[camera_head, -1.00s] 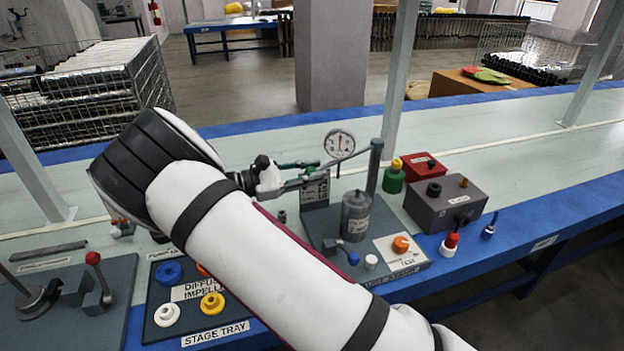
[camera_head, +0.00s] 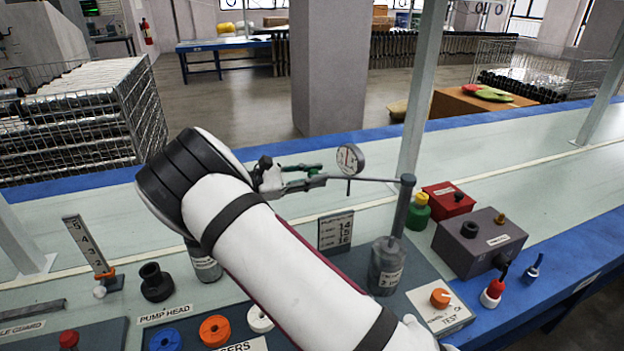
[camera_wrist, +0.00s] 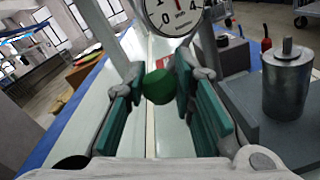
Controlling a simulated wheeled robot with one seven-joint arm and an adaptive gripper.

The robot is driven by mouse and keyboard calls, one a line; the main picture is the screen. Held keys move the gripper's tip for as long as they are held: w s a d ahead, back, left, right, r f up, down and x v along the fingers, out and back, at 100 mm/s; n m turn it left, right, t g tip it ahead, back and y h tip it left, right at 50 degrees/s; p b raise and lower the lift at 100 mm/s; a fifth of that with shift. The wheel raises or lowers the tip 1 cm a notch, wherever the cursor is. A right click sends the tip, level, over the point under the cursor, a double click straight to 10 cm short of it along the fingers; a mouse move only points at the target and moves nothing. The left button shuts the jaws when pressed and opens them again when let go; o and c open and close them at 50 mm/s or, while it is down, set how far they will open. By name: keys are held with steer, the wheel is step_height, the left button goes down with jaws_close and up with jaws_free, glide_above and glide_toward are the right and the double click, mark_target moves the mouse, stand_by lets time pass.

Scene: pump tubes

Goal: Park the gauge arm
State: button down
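The gauge arm (camera_head: 375,179) is a thin grey rod reaching left from the top of an upright post (camera_head: 399,210) on the grey test base. A round white dial gauge (camera_head: 350,159) sits on it; the dial also shows at the top of the wrist view (camera_wrist: 175,10). My gripper (camera_head: 315,177) is at the arm's free end, left of the dial. In the wrist view, a green knob (camera_wrist: 159,87) lies between the two fingertips, which appear to press it from both sides. The rod behind the knob is mostly hidden there.
A grey metal cylinder (camera_head: 387,267) stands by the post. A green bottle (camera_head: 418,212), red box (camera_head: 447,202) and grey box (camera_head: 480,243) stand to the right. A numbered upright scale (camera_head: 88,246) and black fitting (camera_head: 156,283) are at left. The pale bench behind the arm is clear.

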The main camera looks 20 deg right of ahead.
steer(key=shift+w+d, duration=0.2)
steer(key=shift+w, duration=0.45)
steer(key=shift+w+d+r, duration=0.1)
steer(key=shift+w, duration=0.1)
steer(key=shift+d, duration=0.1)
steer(key=c, duration=1.3)
jaws_free()
steer(key=shift+c, duration=0.2)
steer(key=a, duration=1.2)
